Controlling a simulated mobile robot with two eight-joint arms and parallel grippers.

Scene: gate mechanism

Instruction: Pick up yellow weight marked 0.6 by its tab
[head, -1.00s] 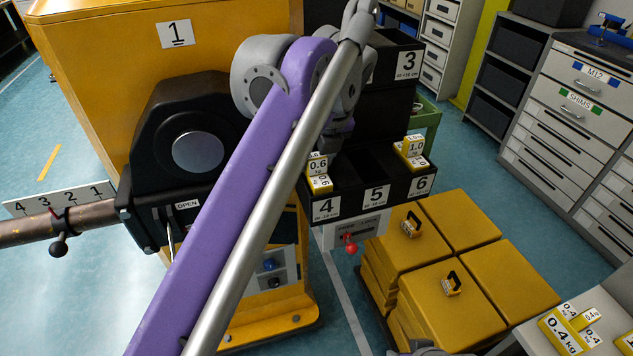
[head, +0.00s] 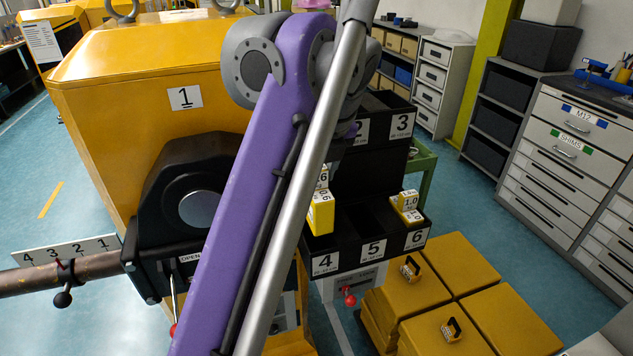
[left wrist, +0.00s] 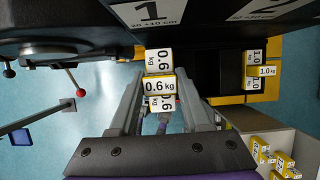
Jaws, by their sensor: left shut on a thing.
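The yellow weight marked 0.6 (head: 321,213) with white labels is held above compartment 4 of the black bin rack (head: 348,262), apart from its floor as far as I can see. It also shows in the left wrist view (left wrist: 160,87), between the fingers of my left gripper (left wrist: 162,92), which is shut on it, apparently at its tab. In the head view my purple arm hides most of that gripper and part of the weight. My right gripper is not in view.
A yellow weight marked 1.0 (head: 408,205) stands in compartment 6; compartment 5 looks empty. Upper bins rise behind. A red-knobbed lever (head: 349,300) sits below the rack. Yellow blocks with handles (head: 440,290) stand to the lower right. The yellow gate machine (head: 150,75) is at left.

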